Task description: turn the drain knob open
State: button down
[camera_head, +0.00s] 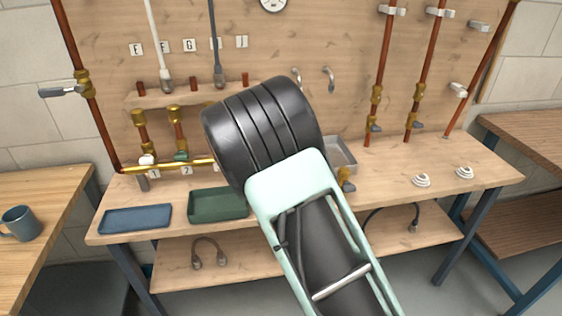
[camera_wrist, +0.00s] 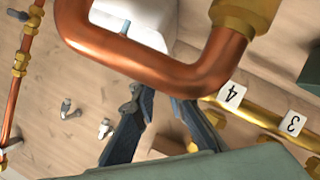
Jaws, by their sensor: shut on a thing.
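In the wrist view my gripper (camera_wrist: 163,98) has its two dark fingers at the end of the brass manifold (camera_wrist: 262,117), beside the labels 4 and 3. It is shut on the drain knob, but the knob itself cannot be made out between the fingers. A bent copper pipe (camera_wrist: 150,63) crosses in front of the fingertips. In the head view my arm covers the gripper and the right part of the manifold (camera_head: 190,163). A small brass fitting (camera_head: 346,178) shows just right of my arm.
A blue tray (camera_head: 135,218) and a green tray (camera_head: 218,205) lie on the bench left of my arm. A metal basin (camera_head: 341,152) stands behind it. Copper pipes with brass valves rise at the right. Two white coils (camera_head: 421,180) lie at the bench's right.

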jog(key=c, duration=1.9)
grip_release()
jog(key=shift+c, duration=0.2)
jog(key=v, duration=1.2)
jog(key=shift+a, duration=0.1)
